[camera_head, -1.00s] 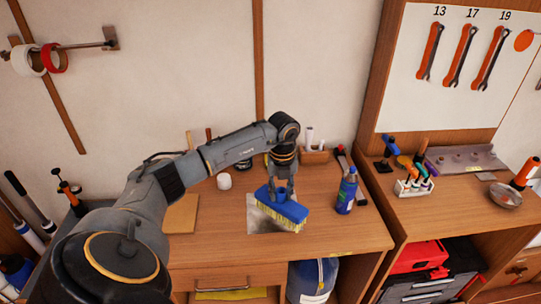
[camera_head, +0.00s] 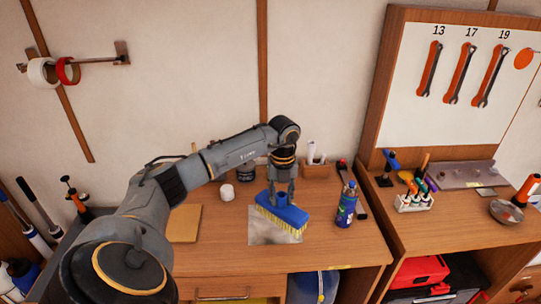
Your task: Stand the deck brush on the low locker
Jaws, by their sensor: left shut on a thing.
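The deck brush (camera_head: 284,211) has a blue block and socket with yellow bristles. It is at the middle of the wooden bench top, over a grey metal sheet (camera_head: 262,234). My left gripper (camera_head: 281,192) comes down from above and is shut on the brush's blue socket. The bristles face down and toward the front; I cannot tell whether they touch the sheet. My right gripper is not in view. Which surface is the low locker is not clear from this view.
A blue bottle (camera_head: 347,204) stands close to the right of the brush. A white jar (camera_head: 227,192) and a tan board (camera_head: 184,223) are to the left. A marker rack (camera_head: 415,202) and a bowl (camera_head: 506,211) stand on the right bench. The bench front is mostly clear.

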